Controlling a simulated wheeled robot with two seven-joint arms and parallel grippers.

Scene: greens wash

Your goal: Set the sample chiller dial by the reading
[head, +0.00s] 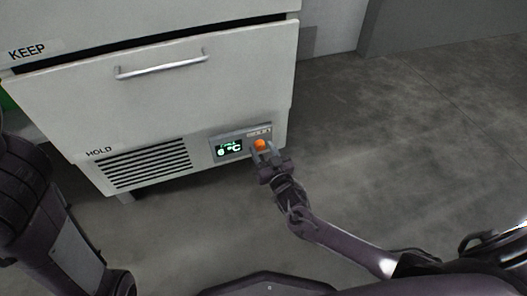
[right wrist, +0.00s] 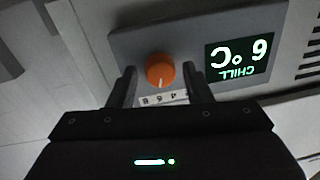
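The orange dial (head: 260,145) sits on a grey control panel at the lower right of the white sample chiller (head: 200,95). It also shows in the right wrist view (right wrist: 160,71), upside down, with a pale mark and a numbered scale strip (right wrist: 163,98) beside it. My right gripper (head: 266,154) is at the panel. Its fingers (right wrist: 160,78) are open, one on each side of the dial, with a gap visible on both sides. My left gripper is out of view.
A vent grille (head: 145,165) lies left of the panel, under the label HOLD. A drawer with a metal bar handle (head: 162,65) is above, and a section labelled KEEP (head: 28,50) is higher up. Bare grey floor (head: 420,130) is free to the right.

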